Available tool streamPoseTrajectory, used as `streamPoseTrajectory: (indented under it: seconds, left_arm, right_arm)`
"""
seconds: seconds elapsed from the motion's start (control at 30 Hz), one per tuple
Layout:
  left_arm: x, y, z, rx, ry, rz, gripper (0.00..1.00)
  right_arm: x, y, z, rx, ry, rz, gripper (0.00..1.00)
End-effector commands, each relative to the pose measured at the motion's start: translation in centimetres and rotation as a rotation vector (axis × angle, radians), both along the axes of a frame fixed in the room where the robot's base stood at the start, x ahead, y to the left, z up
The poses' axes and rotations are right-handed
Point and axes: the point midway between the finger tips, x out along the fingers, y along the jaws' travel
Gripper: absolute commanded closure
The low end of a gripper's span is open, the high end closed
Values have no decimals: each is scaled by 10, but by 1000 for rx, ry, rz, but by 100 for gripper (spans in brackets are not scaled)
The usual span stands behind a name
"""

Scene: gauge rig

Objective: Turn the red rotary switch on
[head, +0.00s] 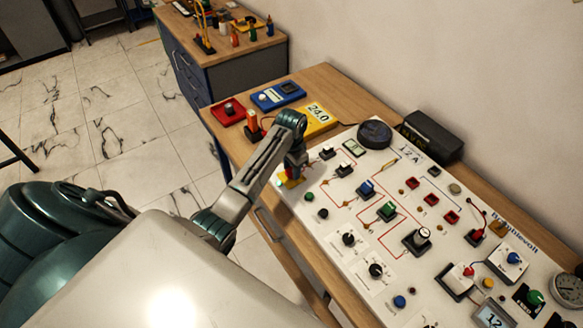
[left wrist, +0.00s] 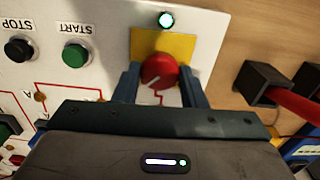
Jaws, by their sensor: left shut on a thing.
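The red rotary switch (left wrist: 160,69) is a round knob with a white pointer line, on a yellow plate (left wrist: 187,46) at the end of the white panel. In the left wrist view its pointer line runs towards the bottom, slightly left. A round lamp (left wrist: 166,19) beyond the plate glows whitish green. My left gripper (left wrist: 160,80) is shut on the knob, with one blue finger at each side. In the head view my left gripper (head: 291,176) reaches down over the yellow plate and hides most of the switch. My right gripper is not in view.
Black STOP (left wrist: 19,49) and green START (left wrist: 75,55) buttons sit beside the switch. The panel (head: 318,228) carries several other knobs and switches. A red-handled device (head: 253,124) and a yellow meter (head: 318,117) stand close behind my left arm.

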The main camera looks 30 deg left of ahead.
Motion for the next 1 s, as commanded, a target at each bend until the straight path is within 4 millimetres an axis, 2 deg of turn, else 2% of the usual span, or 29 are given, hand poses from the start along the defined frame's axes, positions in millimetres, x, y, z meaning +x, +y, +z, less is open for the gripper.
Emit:
streamPoseTrajectory:
  seconds: [0.67,0.7,0.77,1.0]
  left_arm:
    - [2,0,2,1,-5,-57,85]
    - [1,0,2,1,-5,-57,55]
    - [1,0,2,1,-5,-56,43]
    - [1,0,1,0,-2,-56,41]
  right_arm:
    - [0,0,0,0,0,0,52]
    - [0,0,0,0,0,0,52]
    - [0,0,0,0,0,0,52]
    - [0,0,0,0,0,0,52]
